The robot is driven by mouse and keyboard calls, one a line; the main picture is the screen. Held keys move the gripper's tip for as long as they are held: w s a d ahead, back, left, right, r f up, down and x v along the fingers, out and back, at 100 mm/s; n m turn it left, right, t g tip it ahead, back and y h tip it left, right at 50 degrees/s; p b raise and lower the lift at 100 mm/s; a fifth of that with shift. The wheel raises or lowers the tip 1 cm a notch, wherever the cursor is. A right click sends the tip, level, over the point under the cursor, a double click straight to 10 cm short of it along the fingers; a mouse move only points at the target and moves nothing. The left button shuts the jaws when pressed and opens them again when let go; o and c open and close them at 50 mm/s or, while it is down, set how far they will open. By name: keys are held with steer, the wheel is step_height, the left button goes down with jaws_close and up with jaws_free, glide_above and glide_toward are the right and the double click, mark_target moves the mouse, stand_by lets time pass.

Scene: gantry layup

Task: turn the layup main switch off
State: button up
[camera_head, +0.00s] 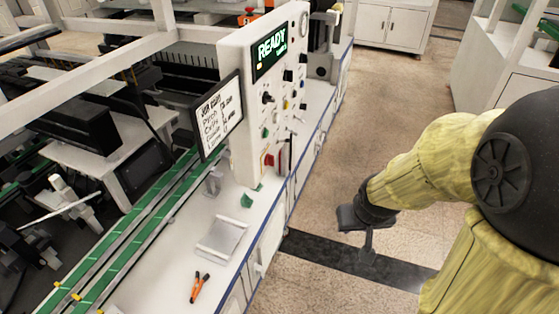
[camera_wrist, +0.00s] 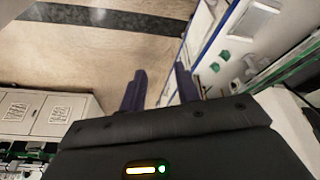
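A white control panel (camera_head: 236,110) stands upright on the bench, with a lit green READY display (camera_head: 271,50) at its top. Several small knobs and buttons cover its face. Low on the panel is a red control (camera_head: 269,159) with a dark and red handle-like part (camera_head: 284,153) beside it. No label is readable, so I cannot tell for sure which is the main switch or how it is set. My gripper (camera_head: 362,222) hangs over the floor aisle, right of the panel and apart from it. In the wrist view my gripper (camera_wrist: 161,88) has its two dark fingers apart with nothing between them.
A text board (camera_head: 218,116) juts from the panel's left side. The bench (camera_head: 175,262) carries a clear tray (camera_head: 222,237), orange-handled pliers (camera_head: 199,287) and a green piece (camera_head: 251,196). Green conveyor rails (camera_head: 125,230) run along it. The aisle floor (camera_head: 330,150) is free. White cabinets (camera_head: 394,22) stand behind.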

mark_target(270, 161)
steer(key=w+a+n+t+y+b, duration=0.15)
steer(key=w+n+t+y, duration=0.6)
steer(key=w, duration=1.45)
steer(key=s+n+g+y, duration=0.1)
steer(key=n+y, duration=0.1)
steer(key=y, duration=0.1)
steer(key=s+n+g+y, duration=0.1)
steer(key=s+g+y, duration=0.1)
steer(key=y, duration=0.1)
steer(key=s+n+g+y+b, duration=0.1)
steer(key=s+n+g+y, duration=0.1)
steer(key=y, duration=0.2)
steer(key=shift+s+a+f+n+g, duration=0.1)
steer(key=shift+a+f+n+g, duration=0.15)
steer(key=shift+n, duration=0.1)
steer(key=p+x, duration=0.3)
steer(key=x, duration=1.4)
steer(key=shift+a, duration=0.2)
steer(key=shift+f, duration=0.15)
steer(key=shift+c, duration=0.2)
jaws_close()
